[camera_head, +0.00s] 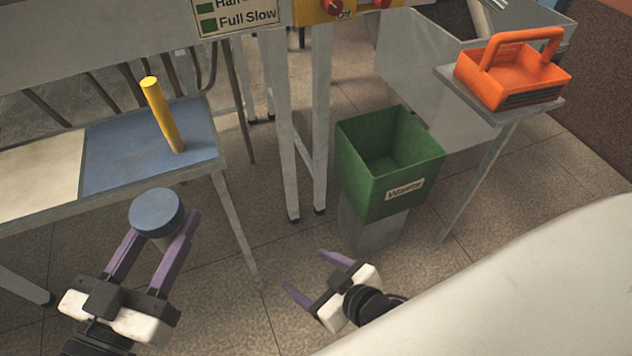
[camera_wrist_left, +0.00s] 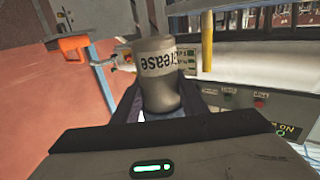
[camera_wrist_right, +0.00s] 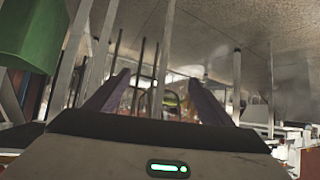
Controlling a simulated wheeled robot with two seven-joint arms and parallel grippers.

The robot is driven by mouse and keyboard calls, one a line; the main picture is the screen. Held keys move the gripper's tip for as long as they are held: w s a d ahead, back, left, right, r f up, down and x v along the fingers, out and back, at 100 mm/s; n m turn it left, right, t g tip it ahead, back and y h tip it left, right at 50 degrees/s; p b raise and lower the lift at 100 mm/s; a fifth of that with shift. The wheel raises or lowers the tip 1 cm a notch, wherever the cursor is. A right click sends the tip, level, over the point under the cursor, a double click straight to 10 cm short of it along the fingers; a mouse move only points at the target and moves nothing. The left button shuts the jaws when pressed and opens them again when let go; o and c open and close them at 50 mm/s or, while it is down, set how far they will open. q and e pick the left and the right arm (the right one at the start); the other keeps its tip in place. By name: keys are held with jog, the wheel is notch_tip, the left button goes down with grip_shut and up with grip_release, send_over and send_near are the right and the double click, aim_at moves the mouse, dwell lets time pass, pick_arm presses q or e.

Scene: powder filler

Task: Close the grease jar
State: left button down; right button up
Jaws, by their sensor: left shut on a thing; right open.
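My left gripper (camera_head: 166,228) is shut on the grey grease jar (camera_wrist_left: 170,92), holding it in the air off the table's front edge. The jar's "Grease" label faces the left wrist camera. A round blue top, like a lid (camera_head: 156,212), covers the jar from above in the head view and hides most of its body. I cannot tell how tightly this top sits. My right gripper (camera_head: 310,273) is open and empty above the floor, to the right of the jar. The right wrist view shows nothing between its fingers.
A table (camera_head: 42,165) with a blue area (camera_head: 115,160) stands at the left, bearing an upright yellow cylinder (camera_head: 164,118). A green waste bin (camera_head: 375,190) stands centre right. An orange basket (camera_head: 495,82) sits on a small side table (camera_head: 500,117). Floor between is clear.

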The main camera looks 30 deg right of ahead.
jog(key=s+d+f+m+g, duration=0.1)
jog(key=s+f, duration=0.2)
jog(key=s, duration=0.3)
jog(key=shift+s+d+f+g, duration=0.2)
jog(key=shift+d+f+g, duration=0.1)
jog(key=shift+d+g, duration=0.1)
pick_arm(q)
jog(key=shift+r, duration=0.15)
jog(key=shift+r, duration=0.15)
jog(key=s+a+n+t+y, duration=0.2)
jog(key=a+n+y, duration=0.2)
jog(key=a, duration=0.3)
jog(key=s+a+f+n+t+y, duration=0.1)
jog(key=s+a+n+t+y, duration=0.1)
jog(key=a+n+y, duration=0.2)
jog(key=a+y, duration=0.3)
jog(key=a, duration=0.1)
jog(key=shift+f+y, duration=0.2)
jog(key=shift+y, duration=0.1)
pick_arm(e)
jog(key=shift+a, duration=0.1)
